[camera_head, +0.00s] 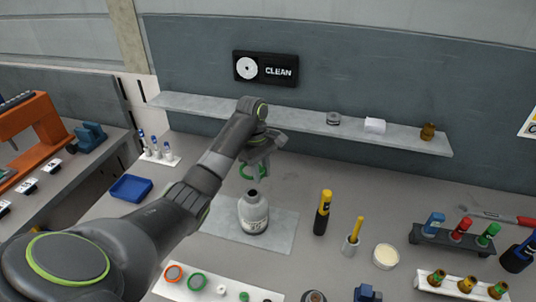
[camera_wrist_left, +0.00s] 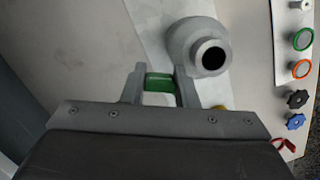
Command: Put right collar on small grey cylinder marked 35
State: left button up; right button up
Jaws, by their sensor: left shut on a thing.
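The small grey cylinder (camera_head: 254,215) stands upright on a light grey mat (camera_head: 218,220), with a narrow open neck on top. Its dark marking is too small to read. In the left wrist view the cylinder (camera_wrist_left: 190,46) shows its dark round mouth, just beyond and right of the fingers. My left gripper (camera_head: 256,168) is shut on a green collar (camera_head: 244,174), a little above and behind the cylinder's neck, apart from it. The wrist view shows the green collar (camera_wrist_left: 159,82) between both fingertips of my left gripper (camera_wrist_left: 160,86). My right gripper is in neither view.
A white strip (camera_head: 236,287) in front carries an orange ring (camera_head: 174,273) and another green ring (camera_head: 197,282). A black and yellow tool (camera_head: 322,212) and a cup with a yellow stick (camera_head: 353,240) stand to the right. A wall shelf (camera_head: 290,121) runs behind.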

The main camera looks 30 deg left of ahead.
pick_arm(q)
jog(key=s+d+r+n+t+h+p, duration=0.1)
jog(key=s+d+r+n+t+p, duration=0.1)
jog(key=s+d+r+n+p, duration=0.5)
jog(key=shift+m, duration=0.4)
jog(key=shift+w+a+f+b, duration=0.3)
jog(key=shift+a+f+b, duration=0.1)
jog(key=shift+f, duration=0.35)
jog(key=shift+w+a+f+b, duration=0.3)
jog(key=shift+w+a+f, duration=0.1)
jog(key=shift+f, duration=0.3)
jog(key=shift+w+a+f+b, duration=0.25)
jog(key=shift+a+f+b, duration=0.15)
jog(key=shift+f, duration=1.1)
jog(key=shift+w+d, duration=0.1)
jog(key=shift+f, duration=0.1)
jog(key=shift+f, duration=1.35)
jog(key=o, duration=1.1)
